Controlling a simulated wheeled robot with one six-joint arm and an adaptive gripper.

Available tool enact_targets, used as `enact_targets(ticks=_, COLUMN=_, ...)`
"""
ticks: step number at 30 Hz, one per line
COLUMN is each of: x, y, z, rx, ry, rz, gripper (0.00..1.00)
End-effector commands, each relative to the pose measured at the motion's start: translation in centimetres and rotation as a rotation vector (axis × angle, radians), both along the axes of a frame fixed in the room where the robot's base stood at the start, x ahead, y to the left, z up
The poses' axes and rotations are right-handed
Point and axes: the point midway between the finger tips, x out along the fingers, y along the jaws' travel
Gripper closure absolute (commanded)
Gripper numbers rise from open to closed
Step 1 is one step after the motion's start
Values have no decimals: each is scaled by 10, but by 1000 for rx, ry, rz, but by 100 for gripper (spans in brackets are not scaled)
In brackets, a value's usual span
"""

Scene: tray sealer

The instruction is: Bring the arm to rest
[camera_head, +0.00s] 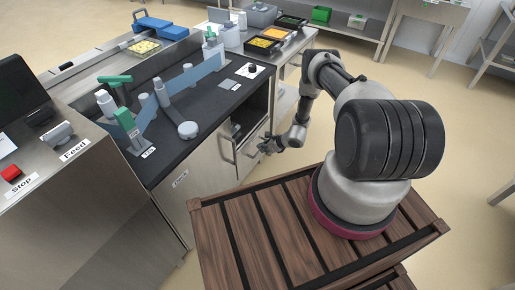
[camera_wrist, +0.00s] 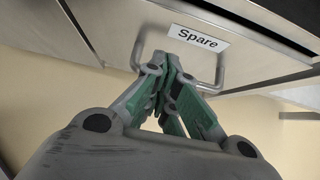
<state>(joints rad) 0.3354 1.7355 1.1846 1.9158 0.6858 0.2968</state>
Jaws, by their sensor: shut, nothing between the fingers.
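My gripper (camera_head: 266,147) is at the end of my arm, low in front of the counter's end, in the head view. In the wrist view my gripper (camera_wrist: 172,62) has its green-padded fingers together and empty. The fingertips overlap a grey bar handle (camera_wrist: 220,72) on a metal front with a "Spare" label (camera_wrist: 198,38). I cannot tell whether they touch it. My arm reaches out from its base and bends down toward the cabinet.
A black counter (camera_head: 185,120) with a blue guide rail and green-handled parts runs beside my arm. Under it is an open dark compartment (camera_head: 255,112) near the gripper. Food trays (camera_head: 262,44) stand on the far table. Open floor (camera_head: 300,95) lies right of the cabinet.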

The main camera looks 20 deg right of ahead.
Motion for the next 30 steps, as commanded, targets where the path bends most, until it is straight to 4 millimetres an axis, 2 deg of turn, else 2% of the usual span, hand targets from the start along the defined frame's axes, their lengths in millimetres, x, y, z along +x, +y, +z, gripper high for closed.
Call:
enact_targets(ticks=3, x=-17, y=-15, z=25, rx=1, ry=0, rz=-5, gripper=100)
enact_targets(ticks=9, x=-42, y=-33, z=54, rx=1, ry=2, rz=-4, gripper=100)
enact_targets(ticks=15, x=-54, y=-42, z=68, rx=0, ry=2, rz=-1, gripper=100)
enact_targets(ticks=23, x=-58, y=-40, z=71, rx=-1, ry=-10, rz=31, gripper=100)
enact_targets(ticks=26, x=-80, y=-28, z=71, rx=8, ry=-5, rz=122, gripper=100)
enact_targets(ticks=30, x=-132, y=-4, z=76, rx=42, ry=24, rz=293, gripper=100)
